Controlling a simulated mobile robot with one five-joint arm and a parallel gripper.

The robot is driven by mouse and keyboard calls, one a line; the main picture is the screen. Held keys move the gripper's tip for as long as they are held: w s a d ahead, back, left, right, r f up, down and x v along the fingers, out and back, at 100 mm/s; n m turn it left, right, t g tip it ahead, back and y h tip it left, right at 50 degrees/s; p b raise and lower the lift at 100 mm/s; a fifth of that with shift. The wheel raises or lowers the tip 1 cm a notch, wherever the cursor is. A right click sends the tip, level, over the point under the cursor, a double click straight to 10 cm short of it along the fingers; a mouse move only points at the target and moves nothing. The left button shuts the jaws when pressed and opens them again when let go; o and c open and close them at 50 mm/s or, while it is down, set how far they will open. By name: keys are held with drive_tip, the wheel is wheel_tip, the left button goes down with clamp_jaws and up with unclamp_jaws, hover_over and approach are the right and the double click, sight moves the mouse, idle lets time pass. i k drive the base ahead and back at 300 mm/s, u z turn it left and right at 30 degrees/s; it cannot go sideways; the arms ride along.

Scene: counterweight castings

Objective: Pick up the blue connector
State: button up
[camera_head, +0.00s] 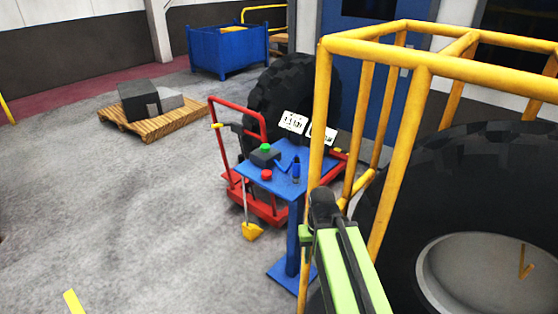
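A small blue upright piece (296,171), which looks like the blue connector, stands on the blue pedestal table (262,183) near its right side. It is small, and its details are hard to make out. A dark box with a green button (265,155) and a red round button (267,175) are on the same tabletop. My green arm link with a black joint at its end rises from the bottom, in front and to the right of the table. My gripper's fingers do not show.
A yellow tubular frame (320,120) and a large tyre (465,165) crowd the right side. A red cart (222,150) stands behind the table. A yellow scoop (252,231) is at its left. A pallet (150,122) stands farther back. The left floor is mostly clear.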

sight(296, 169)
drive_tip(key=u, duration=0.7)
drive_tip(key=i, duration=1.05)
drive_tip(key=u, duration=0.8)
